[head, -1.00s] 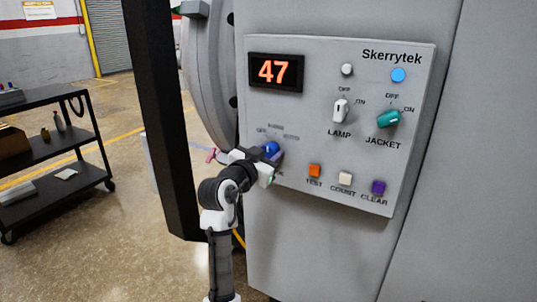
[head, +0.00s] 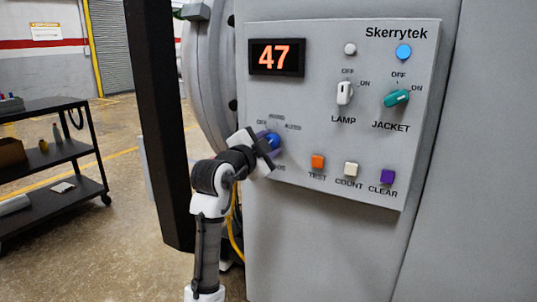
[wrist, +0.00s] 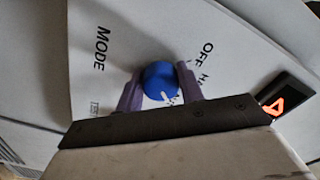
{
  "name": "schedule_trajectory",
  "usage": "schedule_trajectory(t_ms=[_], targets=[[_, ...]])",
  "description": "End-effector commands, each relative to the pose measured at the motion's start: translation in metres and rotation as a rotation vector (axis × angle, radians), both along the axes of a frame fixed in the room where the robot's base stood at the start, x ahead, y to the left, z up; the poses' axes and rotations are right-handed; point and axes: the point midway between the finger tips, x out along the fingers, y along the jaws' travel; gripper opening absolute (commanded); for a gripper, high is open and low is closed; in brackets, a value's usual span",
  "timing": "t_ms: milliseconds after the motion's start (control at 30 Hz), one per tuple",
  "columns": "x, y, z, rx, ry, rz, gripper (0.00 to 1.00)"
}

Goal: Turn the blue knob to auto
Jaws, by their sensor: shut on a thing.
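The blue knob (wrist: 160,80) sits on the grey control panel, between the two purple fingers of my gripper (wrist: 158,86). The fingers are shut on the knob, one on each side. A white pointer mark shows on its lower right edge in the wrist view. "MODE" and "OFF" labels are readable around it there; another label is partly covered. In the head view the knob (head: 273,141) shows at the panel's lower left, partly hidden by my gripper (head: 270,146). An "AUTO" label (head: 293,127) is to its upper right. The pointer is hidden in the head view.
The panel (head: 330,120) also holds a display reading 47 (head: 276,57), a white lamp knob (head: 345,93), a teal jacket knob (head: 396,98), and orange (head: 318,161), cream (head: 351,169) and purple (head: 388,177) buttons. A black post (head: 158,120) and a cart (head: 60,155) stand left.

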Motion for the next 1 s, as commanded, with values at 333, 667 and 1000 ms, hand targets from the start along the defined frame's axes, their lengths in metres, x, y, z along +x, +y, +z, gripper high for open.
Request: schedule_trajectory(t_ms=[333,667,1000], targets=[[0.0003,0.0003,-0.0018,0.116,-0.062,0.000,0.15],[0.0003,0.0004,-0.0009,0.134,-0.072,0.000,0.15],[0.0003,0.0003,-0.0006,0.133,-0.073,0.001,0.56]])
